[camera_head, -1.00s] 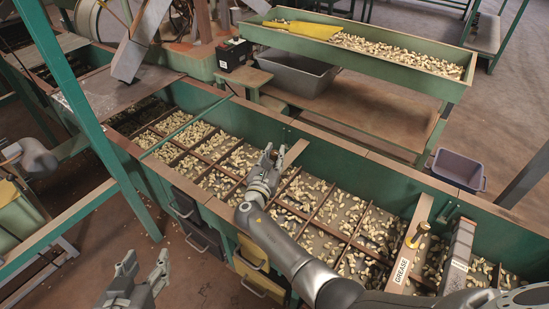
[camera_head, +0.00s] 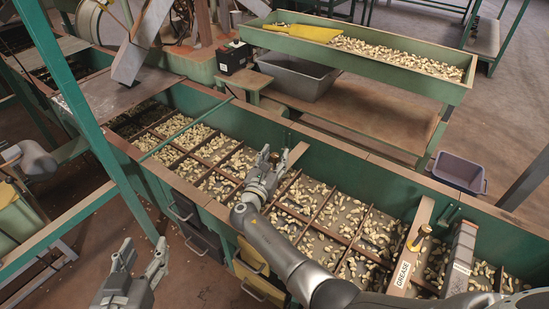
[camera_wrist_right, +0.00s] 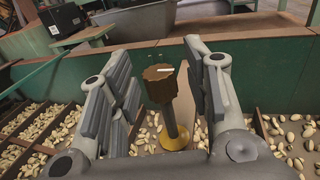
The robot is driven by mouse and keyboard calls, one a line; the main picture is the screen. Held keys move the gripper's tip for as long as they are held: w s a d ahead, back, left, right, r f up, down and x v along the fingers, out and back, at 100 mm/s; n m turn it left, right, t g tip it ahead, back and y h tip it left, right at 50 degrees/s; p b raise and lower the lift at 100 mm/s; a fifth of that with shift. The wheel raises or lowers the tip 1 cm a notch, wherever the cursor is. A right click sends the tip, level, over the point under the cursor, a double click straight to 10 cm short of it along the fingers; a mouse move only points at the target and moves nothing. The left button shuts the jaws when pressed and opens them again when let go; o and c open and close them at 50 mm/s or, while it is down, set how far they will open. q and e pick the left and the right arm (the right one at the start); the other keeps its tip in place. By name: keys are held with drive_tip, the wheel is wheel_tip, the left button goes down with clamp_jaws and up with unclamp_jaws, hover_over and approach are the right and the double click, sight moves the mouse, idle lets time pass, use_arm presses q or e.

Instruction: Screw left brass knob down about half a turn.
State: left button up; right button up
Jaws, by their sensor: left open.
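The left brass knob (camera_wrist_right: 160,88) shows in the right wrist view, with a brown ridged head bearing a pale mark, a dark stem and a yellow round base. My right gripper (camera_wrist_right: 156,58) is open, with one finger on each side of the knob and visible gaps to it. In the head view my right gripper (camera_head: 273,158) is over the hopper beside a wooden crosspiece (camera_head: 297,152); it hides the knob there. My left gripper (camera_head: 140,262) is open and empty, low at the left outside the hopper.
Another brass knob (camera_head: 420,238) stands on a board with a GREASE label (camera_head: 403,272), beside a grey block (camera_head: 461,255). The hopper's green back wall (camera_head: 345,172) runs behind my right gripper. Nuts lie in divided compartments. A raised green tray (camera_head: 400,80) stands beyond.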

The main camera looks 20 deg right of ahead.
sight(274, 156)
wheel_tip(274, 156, up, 10)
idle(0.8)
idle(0.3)
